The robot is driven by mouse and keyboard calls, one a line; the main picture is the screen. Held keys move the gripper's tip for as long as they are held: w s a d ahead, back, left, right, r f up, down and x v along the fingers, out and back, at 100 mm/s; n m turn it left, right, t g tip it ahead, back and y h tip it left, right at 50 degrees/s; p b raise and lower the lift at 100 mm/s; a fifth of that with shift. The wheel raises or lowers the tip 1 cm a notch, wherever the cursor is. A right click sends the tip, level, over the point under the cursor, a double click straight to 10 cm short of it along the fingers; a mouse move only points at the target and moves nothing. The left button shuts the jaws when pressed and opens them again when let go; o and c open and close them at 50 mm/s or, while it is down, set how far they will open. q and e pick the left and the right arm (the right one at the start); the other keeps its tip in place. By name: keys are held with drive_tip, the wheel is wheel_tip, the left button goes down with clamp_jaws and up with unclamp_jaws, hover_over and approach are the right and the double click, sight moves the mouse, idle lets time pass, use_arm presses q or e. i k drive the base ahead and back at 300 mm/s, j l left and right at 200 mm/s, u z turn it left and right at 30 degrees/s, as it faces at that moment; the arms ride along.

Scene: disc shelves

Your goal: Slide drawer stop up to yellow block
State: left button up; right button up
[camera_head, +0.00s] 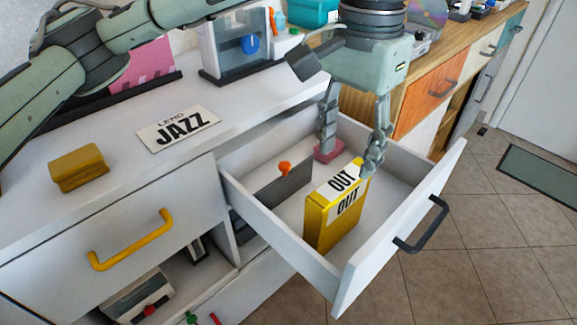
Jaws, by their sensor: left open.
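The drawer (405,222) is pulled out of the white cabinet. The drawer stop, a dark grey plate (272,193) with an orange knob (284,168), stands across the drawer towards its left side. The yellow block (331,227), with white "OUT" labels on top and side, stands upright in the drawer, right of the stop, with a gap between them. My left gripper (348,160) points down over the drawer, open, its fingers apart at the block's far end. One finger partly covers the block, and I cannot tell whether it touches. My right gripper is not in view.
A small pink piece (328,151) lies by the left finger. The cabinet top holds a "LENO JAZZ" card (179,129), a small mustard-yellow block (78,168) and a white device (238,45). The drawer front has a dark handle (424,226). The drawer's right part is clear.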

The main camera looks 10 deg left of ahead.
sight(291, 179)
drive_tip(key=l+u, duration=0.35)
drive_tip(key=l, duration=0.3)
drive_tip(key=k+l+u, duration=0.1)
drive_tip(key=l+u, duration=0.2)
drive_tip(key=l, duration=0.35)
